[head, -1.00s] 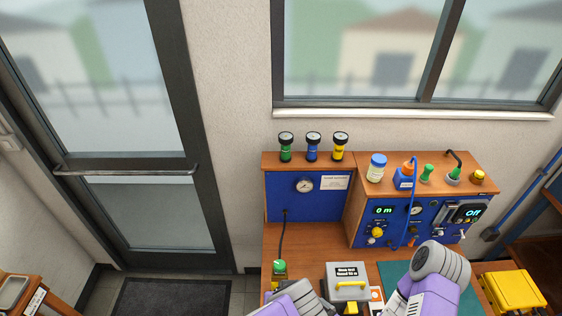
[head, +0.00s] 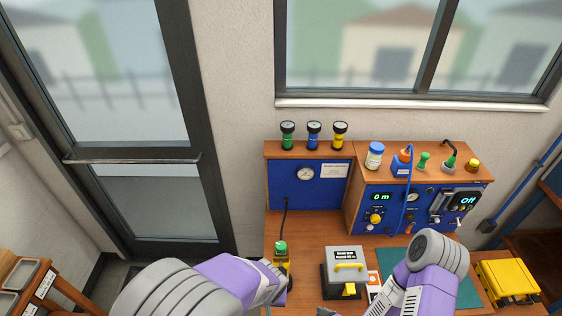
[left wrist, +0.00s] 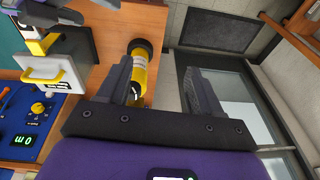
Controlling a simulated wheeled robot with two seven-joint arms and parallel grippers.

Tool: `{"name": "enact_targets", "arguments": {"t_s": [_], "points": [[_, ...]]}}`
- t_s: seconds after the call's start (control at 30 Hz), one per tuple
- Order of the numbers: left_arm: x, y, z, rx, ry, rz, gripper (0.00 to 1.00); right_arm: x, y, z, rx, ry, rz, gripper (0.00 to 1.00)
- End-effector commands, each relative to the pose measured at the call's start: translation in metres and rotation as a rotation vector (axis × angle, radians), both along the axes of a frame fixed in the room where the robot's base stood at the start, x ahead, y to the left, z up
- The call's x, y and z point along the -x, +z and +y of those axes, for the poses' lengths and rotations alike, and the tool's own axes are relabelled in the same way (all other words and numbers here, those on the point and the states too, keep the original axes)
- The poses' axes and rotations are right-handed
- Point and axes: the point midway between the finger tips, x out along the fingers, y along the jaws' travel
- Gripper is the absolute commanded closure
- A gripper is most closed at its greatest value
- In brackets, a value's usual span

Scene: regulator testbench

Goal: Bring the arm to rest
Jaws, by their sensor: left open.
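My left gripper (head: 283,277) is over the left front of the bench, beside the green-topped yellow device (head: 281,249). In the left wrist view its two dark fingers (left wrist: 162,85) stand wide apart with nothing clamped. A yellow cylinder (left wrist: 140,72) with a white label and dark end shows beyond them, partly behind one finger. My right arm (head: 428,280) is bent at the lower right. Its gripper is mostly cut off at the bottom edge, so its jaws cannot be judged.
A grey case with a yellow handle (head: 346,267) and a green mat (head: 465,292) lie on the wooden bench (head: 310,229). Blue instrument panels (head: 298,192) stand behind. A yellow box (head: 507,281) is at right. A glass door (head: 150,210) and side table (head: 38,280) are at left.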

Motion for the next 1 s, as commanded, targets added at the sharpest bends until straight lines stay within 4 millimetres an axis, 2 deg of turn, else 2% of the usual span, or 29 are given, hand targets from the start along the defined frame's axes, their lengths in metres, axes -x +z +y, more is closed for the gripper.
{"name": "enact_targets", "arguments": {"t_s": [0.03, 0.2, 0.5, 0.7, 1.0], "points": [[0.000, -0.016, 0.010, 0.006, 0.011, 0.030, 0.35, 0.002, -0.003, -0.001, 0.002, -0.015, 0.038, 0.03], [0.006, -0.061, 0.029, 0.055, 0.023, 0.102, 0.35, 0.010, -0.012, -0.005, 0.007, -0.084, 0.185, 0.03], [0.030, -0.130, 0.052, 0.196, 0.079, 0.196, 0.35, 0.030, -0.021, -0.008, 0.010, -0.232, 0.443, 0.03], [0.047, -0.162, 0.057, 0.305, 0.141, 0.217, 0.35, 0.043, -0.022, -0.009, 0.007, -0.336, 0.598, 0.03], [0.060, -0.184, 0.058, 0.418, 0.234, 0.202, 0.35, 0.057, -0.018, -0.006, -0.002, -0.450, 0.756, 0.03]]}}
